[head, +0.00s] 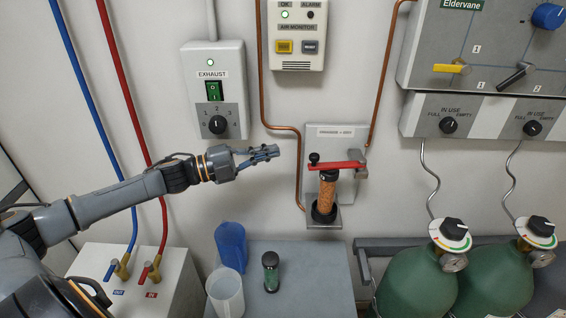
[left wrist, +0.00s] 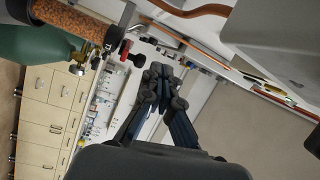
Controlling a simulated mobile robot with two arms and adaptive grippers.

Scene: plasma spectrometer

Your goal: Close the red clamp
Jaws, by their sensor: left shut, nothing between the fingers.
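The red clamp (head: 338,166) is a flat red bar with a black knob at its left end, on a grey wall bracket (head: 337,131). In the head view it lies roughly level across the top of an upright column of orange granules (head: 327,193). The column (left wrist: 72,20) and a small red part of the clamp (left wrist: 125,48) also show in the left wrist view. My left gripper (head: 276,152) is shut and empty, left of the clamp and slightly above it, apart from it. Its closed fingertips (left wrist: 160,73) show in the wrist view. My right gripper is not in view.
Copper pipes run down the wall on both sides of the bracket. The exhaust box (head: 214,90) is above my left wrist. Green gas cylinders (head: 415,284) stand at right.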

